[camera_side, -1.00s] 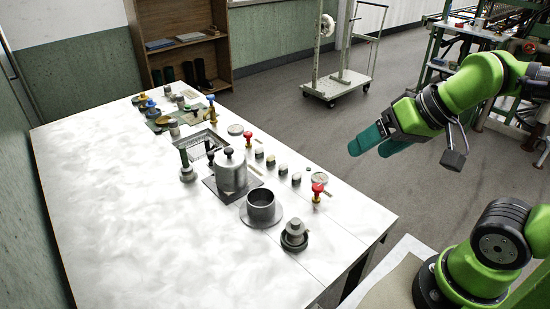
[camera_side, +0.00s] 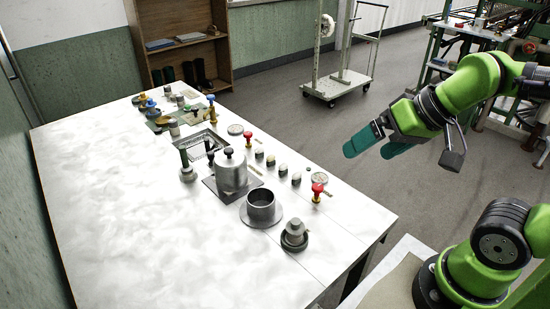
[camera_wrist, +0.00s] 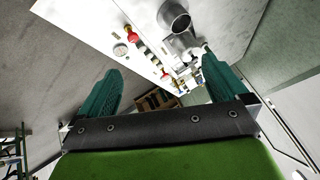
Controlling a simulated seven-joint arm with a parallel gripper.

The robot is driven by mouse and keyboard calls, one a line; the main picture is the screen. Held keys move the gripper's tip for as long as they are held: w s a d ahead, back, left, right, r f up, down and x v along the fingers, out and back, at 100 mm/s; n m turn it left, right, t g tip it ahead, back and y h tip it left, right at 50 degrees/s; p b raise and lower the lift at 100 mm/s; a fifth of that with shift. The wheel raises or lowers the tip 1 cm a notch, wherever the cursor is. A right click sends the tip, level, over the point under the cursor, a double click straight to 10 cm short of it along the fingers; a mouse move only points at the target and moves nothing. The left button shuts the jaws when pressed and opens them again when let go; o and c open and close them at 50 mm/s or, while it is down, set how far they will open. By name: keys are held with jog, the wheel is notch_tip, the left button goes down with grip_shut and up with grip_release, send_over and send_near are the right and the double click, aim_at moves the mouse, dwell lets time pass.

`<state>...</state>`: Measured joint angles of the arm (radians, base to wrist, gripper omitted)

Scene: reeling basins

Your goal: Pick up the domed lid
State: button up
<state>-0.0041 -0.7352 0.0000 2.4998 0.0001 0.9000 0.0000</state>
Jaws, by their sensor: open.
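The domed lid (camera_side: 231,168) looks like a tall grey metal cover with a rounded top and a black knob. It stands on a dark square plate (camera_side: 212,186) on the white table, just behind the open metal pot. My gripper (camera_side: 366,150) is open and empty. It hangs in the air to the right of the table, well apart from the lid. In the wrist view both teal fingers of my gripper (camera_wrist: 160,88) are spread. I cannot clearly make out the lid there.
An open metal pot (camera_side: 261,206) stands in front of the lid. A stepped grey weight (camera_side: 294,236) is nearer the front edge. Red-knobbed valves (camera_side: 317,190) and several small dark knobs line the right side. A green-handled tool (camera_side: 186,166) stands left. The table's left half is clear.

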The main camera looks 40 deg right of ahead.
jog(key=w+a+n+g, duration=0.2)
jog(key=w+g, duration=0.1)
jog(key=w, duration=0.9)
jog(key=n, duration=0.7)
send_near(228, 149)
jog(key=shift+m, duration=0.3)
jog(key=x, duration=1)
jog(key=shift+s+f, duration=0.1)
jog(key=shift+f, duration=0.05)
jog(key=c, duration=0.7)
